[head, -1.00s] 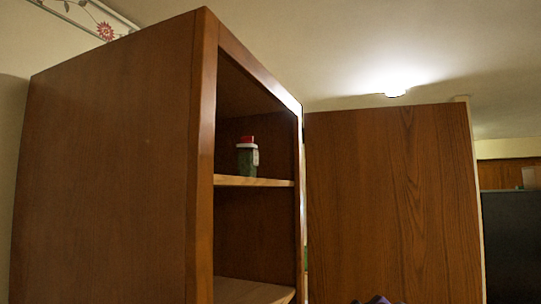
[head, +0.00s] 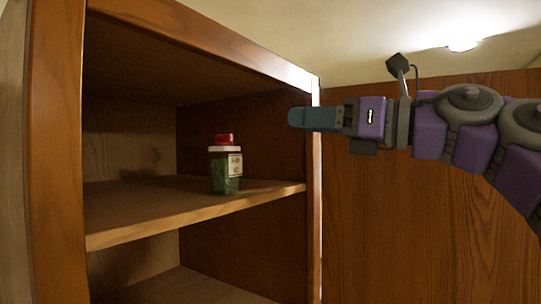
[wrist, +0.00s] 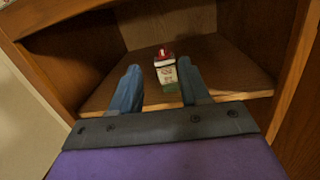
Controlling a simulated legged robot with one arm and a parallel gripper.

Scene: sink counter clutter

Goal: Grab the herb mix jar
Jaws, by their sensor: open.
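The herb mix jar (head: 225,168) stands upright on the upper shelf of the open cabinet. It has a red cap, a white collar, a pale label and green contents. My gripper (head: 296,117) is outside the cabinet in the head view, to the right of the jar and higher than it, by the front frame. In the wrist view the two blue fingers (wrist: 160,78) are apart, and the jar (wrist: 166,70) shows beyond and between them, nearer the right finger. Nothing is held.
The upper shelf (head: 130,220) is otherwise bare around the jar. The cabinet's front frame (head: 314,190) edges the opening on the right. A wooden door panel (head: 420,230) stands to the right behind my arm. A lower shelf (head: 190,288) looks empty where visible.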

